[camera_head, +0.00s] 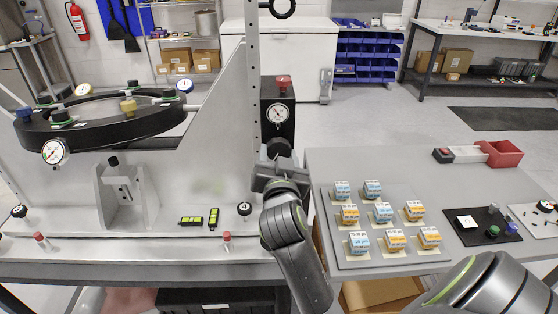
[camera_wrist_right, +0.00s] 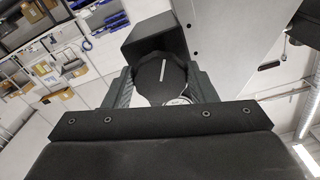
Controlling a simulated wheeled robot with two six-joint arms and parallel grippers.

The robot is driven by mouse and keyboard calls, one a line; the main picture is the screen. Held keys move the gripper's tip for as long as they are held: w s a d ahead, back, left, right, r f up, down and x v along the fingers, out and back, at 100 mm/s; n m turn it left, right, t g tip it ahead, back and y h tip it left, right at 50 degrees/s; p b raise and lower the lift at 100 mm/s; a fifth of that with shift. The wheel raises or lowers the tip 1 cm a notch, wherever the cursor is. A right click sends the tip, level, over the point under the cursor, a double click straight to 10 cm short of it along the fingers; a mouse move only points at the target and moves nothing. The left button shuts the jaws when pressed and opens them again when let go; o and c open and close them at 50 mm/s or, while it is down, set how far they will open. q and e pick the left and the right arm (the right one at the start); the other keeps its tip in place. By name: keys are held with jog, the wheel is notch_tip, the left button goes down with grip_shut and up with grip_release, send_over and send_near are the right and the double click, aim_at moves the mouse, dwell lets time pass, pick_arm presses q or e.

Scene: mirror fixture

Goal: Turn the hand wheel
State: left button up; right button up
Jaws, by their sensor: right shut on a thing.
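The hand wheel (camera_wrist_right: 160,82) is a black, lobed knob with a white line across its face, on the front of a black box (camera_wrist_right: 158,38) in the right wrist view. My right gripper (camera_wrist_right: 164,78) is shut on it, with one finger on each side. In the head view the wheel (camera_head: 279,148) shows as a dark round shape below the gauge, partly hidden by my right gripper (camera_head: 278,166). The white line is tilted in the wrist view. My left gripper is not in view.
A gauge (camera_head: 278,115) and a red knob (camera_head: 283,84) sit above the wheel. A grey upright plate (camera_head: 222,130) stands just left. A black ring fixture (camera_head: 90,130) is further left. Terminal blocks stand on a grey tray (camera_head: 333,235) at right. A red bin (camera_head: 503,154) is behind.

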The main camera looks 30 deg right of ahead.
jog(key=m+b, duration=0.1)
jog(key=m, duration=0.3)
jog(key=shift+a+r+m, duration=0.1)
jog(key=shift+m, duration=0.2)
jog(key=m+b, duration=0.1)
jog(key=m, duration=0.2)
jog(key=shift+w+m, duration=0.1)
jog(key=shift+m, duration=0.3)
jog(key=m+b, duration=0.1)
jog(key=m, duration=0.2)
jog(key=shift+r+m, duration=0.15)
jog(key=shift+m, duration=0.15)
jog(key=m+b, duration=0.1)
jog(key=m, duration=0.2)
jog(key=shift+a+r+m, duration=0.1)
jog(key=shift+m, duration=0.2)
jog(key=m, duration=0.3)
jog(key=shift+r+m+b, duration=0.15)
jog(key=shift+m+b, duration=0.15)
jog(key=m+b, duration=0.1)
jog(key=m, duration=0.3)
jog(key=shift+r+m+b, duration=0.15)
jog(key=shift+m+b, duration=0.75)
jog(key=shift+m, duration=1.3)
jog(key=shift+d, duration=0.2)
